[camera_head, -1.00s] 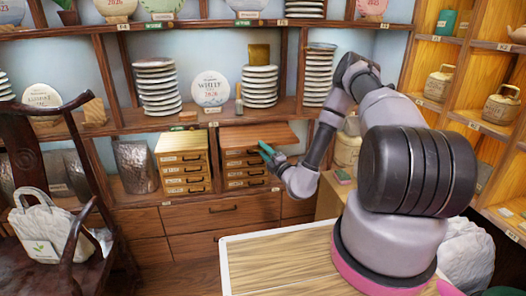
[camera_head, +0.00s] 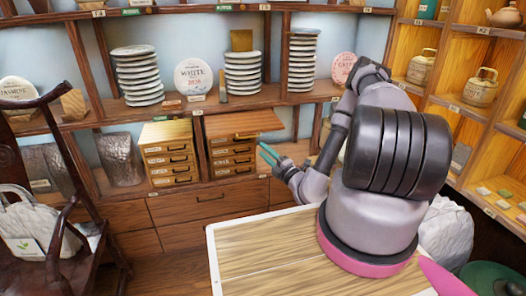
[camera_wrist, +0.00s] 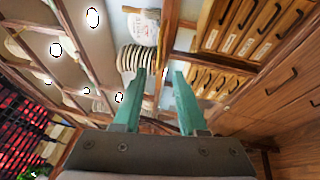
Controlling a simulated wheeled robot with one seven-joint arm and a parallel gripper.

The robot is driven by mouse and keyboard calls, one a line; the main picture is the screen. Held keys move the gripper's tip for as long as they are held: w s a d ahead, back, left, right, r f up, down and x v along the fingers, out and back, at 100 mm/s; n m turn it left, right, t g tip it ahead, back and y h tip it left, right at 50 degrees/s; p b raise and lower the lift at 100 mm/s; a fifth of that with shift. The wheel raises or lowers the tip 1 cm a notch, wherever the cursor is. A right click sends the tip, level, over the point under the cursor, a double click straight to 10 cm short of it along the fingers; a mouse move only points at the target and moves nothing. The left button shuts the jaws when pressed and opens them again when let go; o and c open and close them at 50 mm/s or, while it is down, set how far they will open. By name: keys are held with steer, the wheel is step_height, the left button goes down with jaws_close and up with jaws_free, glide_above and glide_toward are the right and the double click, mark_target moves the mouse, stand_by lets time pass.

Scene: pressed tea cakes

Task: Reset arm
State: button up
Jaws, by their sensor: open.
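My gripper (camera_head: 267,153) has two teal fingers and stands apart from the shelf, just right of the right-hand small drawer chest (camera_head: 231,153) in the head view. In the wrist view my gripper (camera_wrist: 160,75) is open, with its fingers apart and nothing between them. My arm (camera_head: 335,140) is bent, with its elbow raised and the forearm reaching down and left. The wrist view looks tilted past the fingers at a stack of pale discs (camera_wrist: 136,60) and small drawers (camera_wrist: 238,30).
A second drawer chest (camera_head: 168,157) stands to the left. Stacks of tea cakes (camera_head: 137,75) fill the shelf above. A wood-topped table (camera_head: 260,255) lies in front of me, mostly bare. A dark chair (camera_head: 85,195) with a white bag (camera_head: 22,228) is at left. Teapots sit on right shelves (camera_head: 480,88).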

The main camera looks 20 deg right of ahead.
steer(key=shift+r, duration=0.1)
steer(key=s+a+r+n+g+y, duration=0.35)
steer(key=r+n+g, duration=0.25)
steer(key=r+n, duration=0.25)
steer(key=s+a+r+n+g+y, duration=0.35)
steer(key=r+n+g, duration=0.4)
steer(key=n, duration=0.25)
steer(key=s+a+r+n+g+y, duration=0.2)
steer(key=s+a+r+n+g, duration=0.3)
steer(key=r+n, duration=0.4)
steer(key=s+d+r+n+t+h, duration=0.3)
steer(key=s+d+r+n+h, duration=0.2)
steer(key=d+r+n+h, duration=0.2)
steer(key=s+d+r+n+t+h, duration=0.4)
steer(key=s+d+r+n+h, duration=0.2)
steer(key=r+n, duration=0.3)
steer(key=shift+d+r+n+h, duration=0.35)
steer(key=shift+r+n+h, duration=0.1)
steer(key=shift+h, duration=0.45)
